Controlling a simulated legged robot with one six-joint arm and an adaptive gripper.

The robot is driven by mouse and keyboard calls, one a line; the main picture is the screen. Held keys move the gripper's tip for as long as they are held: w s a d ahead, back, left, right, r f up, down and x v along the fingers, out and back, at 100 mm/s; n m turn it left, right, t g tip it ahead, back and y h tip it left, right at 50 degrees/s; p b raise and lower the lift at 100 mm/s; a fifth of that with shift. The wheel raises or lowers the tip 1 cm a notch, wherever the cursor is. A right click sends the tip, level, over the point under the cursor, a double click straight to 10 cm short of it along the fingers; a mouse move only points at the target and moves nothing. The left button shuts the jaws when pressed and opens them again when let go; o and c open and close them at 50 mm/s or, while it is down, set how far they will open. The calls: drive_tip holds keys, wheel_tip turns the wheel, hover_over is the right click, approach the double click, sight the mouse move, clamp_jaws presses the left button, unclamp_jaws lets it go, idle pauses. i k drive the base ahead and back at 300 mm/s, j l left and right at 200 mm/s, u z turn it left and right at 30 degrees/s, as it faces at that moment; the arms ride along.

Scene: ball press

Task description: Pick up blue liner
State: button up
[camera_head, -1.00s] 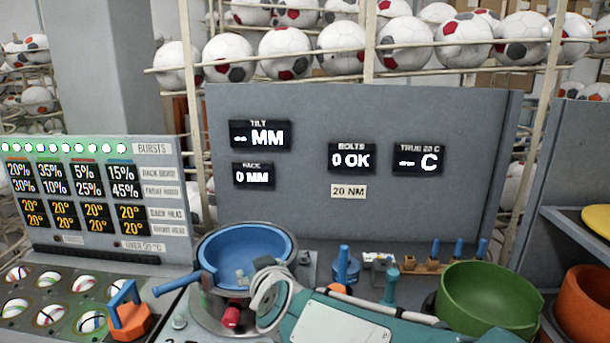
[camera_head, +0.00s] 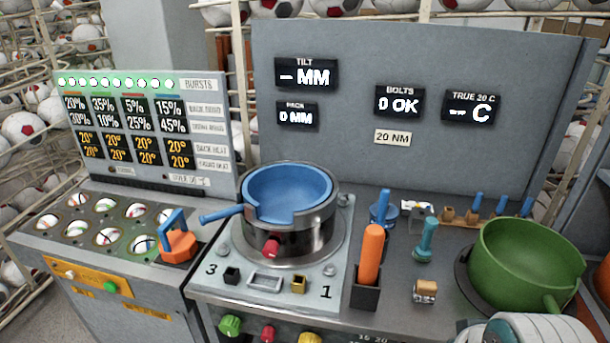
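The blue liner (camera_head: 287,187) is a round open bowl with a notch in its front rim and a blue handle sticking out to the left. It sits inside a dark metal ring (camera_head: 312,238) on the press plate. My gripper is out of the frame. Only a pale rounded part of my arm (camera_head: 525,330) shows at the bottom right, well to the right of the liner.
A green bowl (camera_head: 525,262) stands at the right. An orange-handled tool (camera_head: 370,255) stands upright in a dark holder right of the press. An orange block with a blue handle (camera_head: 178,243) sits at the left. A grey display panel (camera_head: 400,100) rises behind.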

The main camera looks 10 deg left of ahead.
sight(277, 192)
drive_tip(key=j+u, duration=0.25)
drive_tip(key=j, duration=0.45)
drive_tip(key=i+j+u, duration=0.2)
drive_tip(key=j, duration=0.5)
drive_tip(key=k, duration=0.05)
